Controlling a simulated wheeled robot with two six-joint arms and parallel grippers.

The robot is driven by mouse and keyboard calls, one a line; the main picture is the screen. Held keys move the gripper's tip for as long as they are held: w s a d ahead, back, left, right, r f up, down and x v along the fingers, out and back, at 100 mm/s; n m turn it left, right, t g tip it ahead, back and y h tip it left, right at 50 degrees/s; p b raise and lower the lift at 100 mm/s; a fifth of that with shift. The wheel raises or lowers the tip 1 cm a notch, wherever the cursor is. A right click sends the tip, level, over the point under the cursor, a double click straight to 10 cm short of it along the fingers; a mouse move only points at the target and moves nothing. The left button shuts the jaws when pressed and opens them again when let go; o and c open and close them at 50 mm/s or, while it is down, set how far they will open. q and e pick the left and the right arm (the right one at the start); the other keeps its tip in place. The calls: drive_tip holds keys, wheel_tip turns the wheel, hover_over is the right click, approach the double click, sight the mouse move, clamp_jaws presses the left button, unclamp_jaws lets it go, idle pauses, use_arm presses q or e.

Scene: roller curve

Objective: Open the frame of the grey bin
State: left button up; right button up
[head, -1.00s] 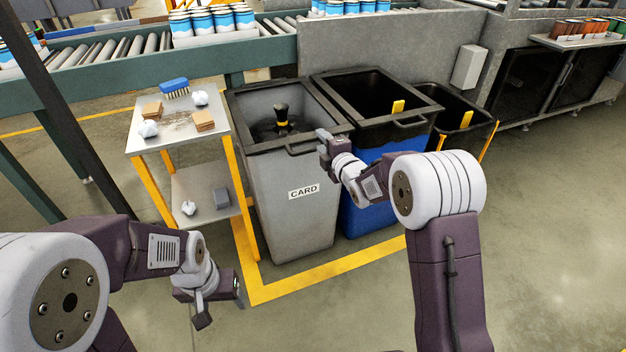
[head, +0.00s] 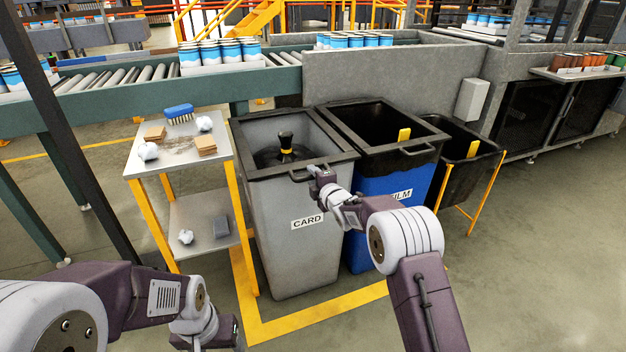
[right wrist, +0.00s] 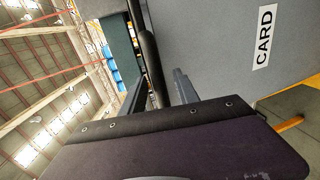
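The grey bin (head: 300,235), labelled CARD, stands left of the blue bin in the head view; it also shows in the right wrist view (right wrist: 225,45). The frame's front handle (right wrist: 151,62) is a dark bar. My right gripper (head: 314,171) is at this handle. In the right wrist view its fingers (right wrist: 160,90) are apart, with the bar seen between them; contact is unclear. My left gripper (head: 213,336) is low at left, its fingers unclear.
The blue FILM bin (head: 382,183) stands close on the right, then a black bin (head: 460,160) with yellow legs. A small cart (head: 210,240) with a brush, crumpled paper and blocks stands on the left. A conveyor (head: 150,85) runs behind. Floor in front is clear.

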drive_tip(key=shift+w+a, duration=0.1)
drive_tip(key=shift+w, duration=0.1)
drive_tip(key=shift+c, duration=0.4)
clamp_jaws()
idle(1.0)
